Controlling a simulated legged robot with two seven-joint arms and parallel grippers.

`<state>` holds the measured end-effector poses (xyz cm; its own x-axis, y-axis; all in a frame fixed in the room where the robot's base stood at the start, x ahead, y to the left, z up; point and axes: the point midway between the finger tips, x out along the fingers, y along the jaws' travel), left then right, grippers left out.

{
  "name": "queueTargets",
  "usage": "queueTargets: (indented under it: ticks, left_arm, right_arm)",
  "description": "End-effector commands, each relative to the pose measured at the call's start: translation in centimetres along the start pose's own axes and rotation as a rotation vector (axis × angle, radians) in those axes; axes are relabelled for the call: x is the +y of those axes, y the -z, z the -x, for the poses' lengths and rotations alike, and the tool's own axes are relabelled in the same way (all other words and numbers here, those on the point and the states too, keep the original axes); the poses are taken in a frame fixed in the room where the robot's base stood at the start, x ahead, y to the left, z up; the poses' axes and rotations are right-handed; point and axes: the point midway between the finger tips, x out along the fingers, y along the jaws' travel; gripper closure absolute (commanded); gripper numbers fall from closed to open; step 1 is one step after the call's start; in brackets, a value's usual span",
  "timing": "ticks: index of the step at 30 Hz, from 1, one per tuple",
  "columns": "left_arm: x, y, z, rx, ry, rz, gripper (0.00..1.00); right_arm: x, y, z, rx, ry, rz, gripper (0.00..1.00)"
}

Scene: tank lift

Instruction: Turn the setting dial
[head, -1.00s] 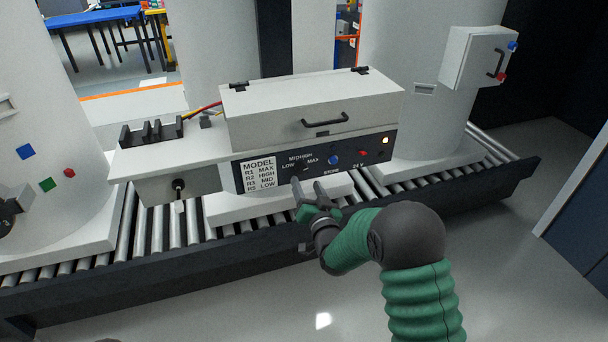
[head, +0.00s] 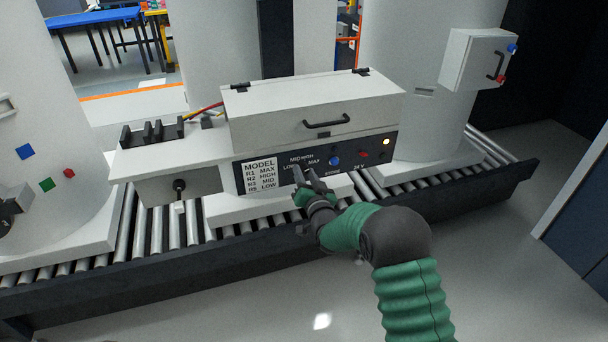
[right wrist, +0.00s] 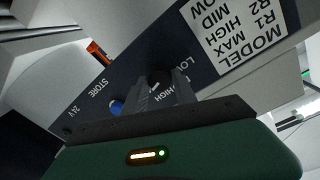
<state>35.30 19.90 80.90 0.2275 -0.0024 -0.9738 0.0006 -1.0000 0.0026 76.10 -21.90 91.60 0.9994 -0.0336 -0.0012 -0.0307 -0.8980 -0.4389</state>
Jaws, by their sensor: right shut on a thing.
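The dark control panel (head: 338,159) is on the front of a white box (head: 312,105) on the roller conveyor. It carries a MODEL label, the dial markings LOW, MID, HIGH and MAX, a blue button and a red switch. My right gripper (head: 305,175) is at the panel, at the setting dial, with its fingers shut on the dial. In the right wrist view the fingers (right wrist: 165,92) reach the dial (right wrist: 158,78) between the LOW and HIGH markings. The dial is mostly hidden by the fingers, and its pointer direction cannot be read. My left gripper is not in view.
The blue button (head: 334,160) and red switch (head: 362,153) are right of the dial. An amber light (head: 386,141) glows at the panel's right. The roller conveyor (head: 160,229) runs below, with large white tanks at both sides. The floor in front is clear.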

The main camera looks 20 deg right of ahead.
Motion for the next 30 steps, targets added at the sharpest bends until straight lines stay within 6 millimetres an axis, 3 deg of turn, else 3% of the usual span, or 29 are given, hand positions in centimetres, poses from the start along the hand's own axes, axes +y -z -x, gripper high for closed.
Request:
queueTargets:
  ticks: [14,30]
  left_arm:
    - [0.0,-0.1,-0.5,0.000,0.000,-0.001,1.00]
    - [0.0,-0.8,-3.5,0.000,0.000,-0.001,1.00]
  right_arm:
    - [-0.1,-0.1,0.0,0.004,0.004,0.052,1.00]
    - [-0.1,-0.4,0.0,0.028,0.016,0.476,1.00]
